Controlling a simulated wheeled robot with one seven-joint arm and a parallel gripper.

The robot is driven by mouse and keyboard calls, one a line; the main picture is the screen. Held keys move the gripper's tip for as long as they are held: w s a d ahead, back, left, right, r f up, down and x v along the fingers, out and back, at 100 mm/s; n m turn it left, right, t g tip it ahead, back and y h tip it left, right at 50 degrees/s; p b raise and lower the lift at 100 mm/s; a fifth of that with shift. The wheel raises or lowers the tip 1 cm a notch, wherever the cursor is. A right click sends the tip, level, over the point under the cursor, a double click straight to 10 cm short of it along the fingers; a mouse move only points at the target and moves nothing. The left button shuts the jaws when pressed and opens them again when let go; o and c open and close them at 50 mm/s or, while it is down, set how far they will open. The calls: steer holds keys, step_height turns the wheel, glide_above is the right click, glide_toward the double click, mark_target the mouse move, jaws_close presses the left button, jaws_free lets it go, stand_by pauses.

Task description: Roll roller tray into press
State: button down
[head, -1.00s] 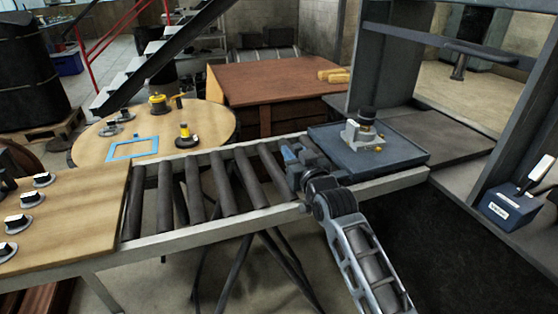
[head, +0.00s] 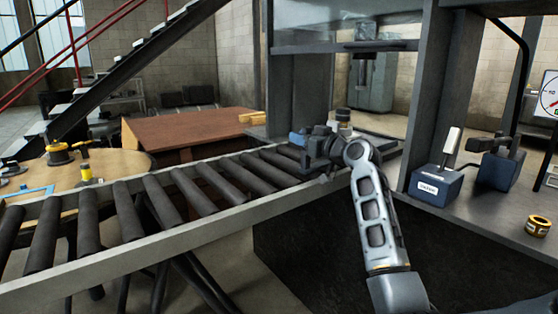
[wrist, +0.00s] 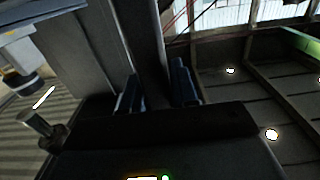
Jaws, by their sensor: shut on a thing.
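The roller tray (head: 372,141) is a dark flat tray at the right end of the roller conveyor (head: 130,240), between the press's uprights. My arm hides much of it. A small part with a dark cap (head: 343,117) stands on it. The press (head: 437,90) has a grey frame, and its ram (head: 368,50) hangs above the tray area. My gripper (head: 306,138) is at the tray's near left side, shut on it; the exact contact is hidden. In the wrist view its two blue fingers (wrist: 157,92) show against a dark upright.
A blue hand pump (head: 437,187) with an upright lever stands on the bench right of the press. A gold ring (head: 537,226) lies further right. A round wooden table (head: 110,165) and a brown bench (head: 190,133) stand behind the conveyor. The rollers left of my gripper are clear.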

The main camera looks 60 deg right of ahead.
steer(key=s+d+b, duration=0.2)
steer(key=d+b, duration=0.1)
steer(key=d, duration=0.5)
steer(key=shift+s+d+b, duration=0.2)
steer(key=shift+s+b, duration=0.15)
steer(key=shift+d, duration=0.1)
steer(key=c, duration=1)
jaws_free()
steer(key=shift+d, duration=0.1)
steer(key=shift+o, duration=0.2)
steer(key=shift+s, duration=0.1)
steer(key=v, duration=0.7)
steer(key=shift+s+p, duration=0.3)
steer(key=shift+p, duration=0.1)
steer(key=shift+a, duration=0.2)
